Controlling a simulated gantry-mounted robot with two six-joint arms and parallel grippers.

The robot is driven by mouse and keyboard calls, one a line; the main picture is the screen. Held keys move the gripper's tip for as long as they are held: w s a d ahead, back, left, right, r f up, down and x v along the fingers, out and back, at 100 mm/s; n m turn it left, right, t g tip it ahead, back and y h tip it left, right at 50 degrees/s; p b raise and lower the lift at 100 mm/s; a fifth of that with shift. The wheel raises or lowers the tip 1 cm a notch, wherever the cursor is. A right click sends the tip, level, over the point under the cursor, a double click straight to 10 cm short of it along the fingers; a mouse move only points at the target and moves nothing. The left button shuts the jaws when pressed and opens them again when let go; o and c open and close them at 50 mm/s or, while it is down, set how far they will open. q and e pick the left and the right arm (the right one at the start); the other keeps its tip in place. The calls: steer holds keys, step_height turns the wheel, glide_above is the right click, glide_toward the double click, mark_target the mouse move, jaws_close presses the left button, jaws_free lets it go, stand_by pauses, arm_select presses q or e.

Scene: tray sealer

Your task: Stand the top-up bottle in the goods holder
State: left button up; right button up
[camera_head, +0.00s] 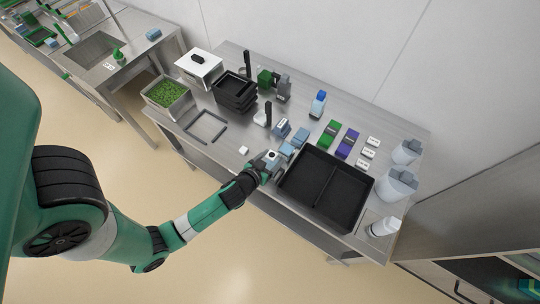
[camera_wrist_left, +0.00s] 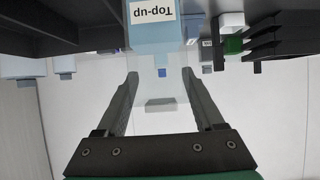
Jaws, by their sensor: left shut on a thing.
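The top-up bottle (camera_wrist_left: 152,32) is pale blue below a clear upper part, with a white "Top-up" label. The left wrist view is upside down; in it the bottle stands upright. My left gripper (camera_wrist_left: 161,82) is shut on its clear upper part, below a grey cap. In the head view my left gripper (camera_head: 269,160) is at the front edge of the bench, beside the black divided tray (camera_head: 361,208); it partly hides the bottle. Small blue items (camera_head: 299,137) stand just behind it. I cannot tell which thing is the goods holder. My right gripper is not in view.
A stack of black trays (camera_head: 235,92), an empty metal frame (camera_head: 207,127) and a bin of green goods (camera_head: 166,93) stand to the left. White containers (camera_head: 397,183) stand at the right.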

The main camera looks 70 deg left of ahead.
arm_select(q)
steer(key=shift+w+a, duration=0.35)
steer(key=shift+a, duration=0.2)
steer(key=shift+d+f, duration=0.1)
steer(key=shift+f, duration=0.2)
step_height(320, 180, down, 6)
steer(key=b, duration=0.5)
steer(key=shift+b, duration=0.4)
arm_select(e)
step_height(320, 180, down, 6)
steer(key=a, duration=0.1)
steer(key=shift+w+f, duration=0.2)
arm_select(q)
steer(key=shift+f+b, duration=0.15)
steer(key=shift+b, duration=0.15)
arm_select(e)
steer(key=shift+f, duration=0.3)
arm_select(q)
steer(key=o, duration=1.6)
steer(key=shift+c, duration=0.2)
steer(key=shift+c, duration=1.2)
